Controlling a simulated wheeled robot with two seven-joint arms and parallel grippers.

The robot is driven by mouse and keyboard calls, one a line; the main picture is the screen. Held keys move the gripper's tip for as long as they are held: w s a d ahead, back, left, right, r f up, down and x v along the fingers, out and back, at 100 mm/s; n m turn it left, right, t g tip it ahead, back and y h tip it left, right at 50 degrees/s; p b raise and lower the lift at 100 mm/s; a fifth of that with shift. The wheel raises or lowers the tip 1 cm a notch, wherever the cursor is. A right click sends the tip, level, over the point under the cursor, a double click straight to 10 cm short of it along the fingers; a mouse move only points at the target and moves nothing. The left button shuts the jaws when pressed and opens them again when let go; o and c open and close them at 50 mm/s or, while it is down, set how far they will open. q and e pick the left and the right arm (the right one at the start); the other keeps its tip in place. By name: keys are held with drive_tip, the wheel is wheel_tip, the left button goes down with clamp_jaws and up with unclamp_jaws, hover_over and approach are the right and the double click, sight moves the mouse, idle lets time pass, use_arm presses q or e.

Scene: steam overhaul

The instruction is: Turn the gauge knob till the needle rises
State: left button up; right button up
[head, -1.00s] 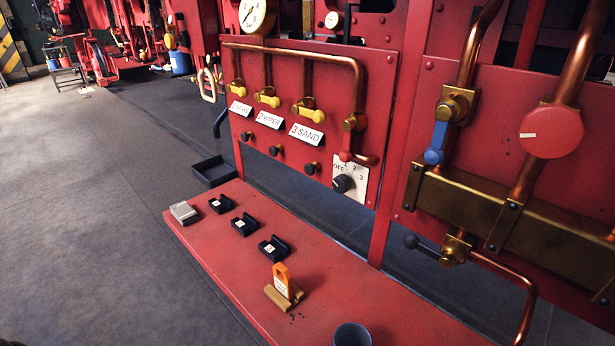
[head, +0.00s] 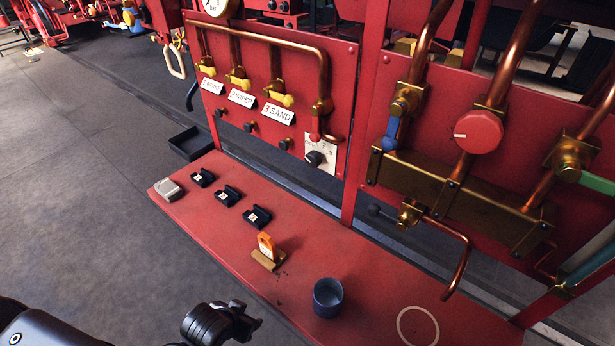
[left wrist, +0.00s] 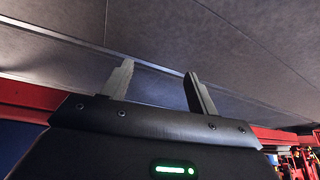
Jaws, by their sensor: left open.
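A black selector knob (head: 314,158) sits on a white plate marked with numbers, low on the red panel. A round red knob (head: 478,132) with a white mark is on the panel to its right. A round white gauge (head: 215,6) is cut off by the top edge, so its needle cannot be read well. My left gripper (head: 243,318) is at the bottom of the head view, in front of the bench and well apart from the knobs. In the left wrist view its two fingers (left wrist: 158,88) are spread and empty. My right gripper is not seen.
Copper pipes, yellow-handled valves and a blue lever (head: 391,134) stand out from the panels.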

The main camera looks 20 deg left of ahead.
sight(310, 162)
use_arm(q)
wheel_tip(310, 162, up, 8)
drive_tip(key=p, duration=0.1)
drive_tip(key=w+r+t, duration=0.2)
drive_tip(key=w, duration=0.2)
drive_tip(key=w+r+t+h, duration=0.1)
drive_tip(key=w+r+t, duration=0.1)
drive_tip(key=w+r, duration=0.1)
drive_tip(key=w+d+r+t, duration=0.1)
drive_tip(key=w+r+t, duration=0.1)
drive_tip(key=w, duration=0.3)
drive_tip(key=shift+w+r+t+h, duration=0.2)
drive_tip(key=shift+r+t+h, duration=0.15)
drive_tip(key=shift+r, duration=0.4)
drive_tip(key=w+d+r+m+t+h, duration=0.1)
drive_tip(key=w+r+t+h, duration=0.1)
drive_tip(key=w+r+h, duration=0.3)
drive_tip(key=w+d+r+t, duration=0.2)
drive_tip(key=w+r, duration=0.1)
drive_tip(key=r, duration=0.4)
drive_tip(key=p+x, duration=0.1)
drive_tip(key=x, duration=0.2)
drive_tip(key=p+x, duration=0.1)
drive_tip(key=x, duration=0.2)
drive_tip(key=p+x, duration=0.1)
drive_tip(key=x, duration=0.2)
drive_tip(key=shift+r, duration=0.25)
drive_tip(key=shift+w+d+f, duration=0.15)
drive_tip(key=shift+w+d, duration=0.05)
drive_tip(key=shift+w, duration=0.35)
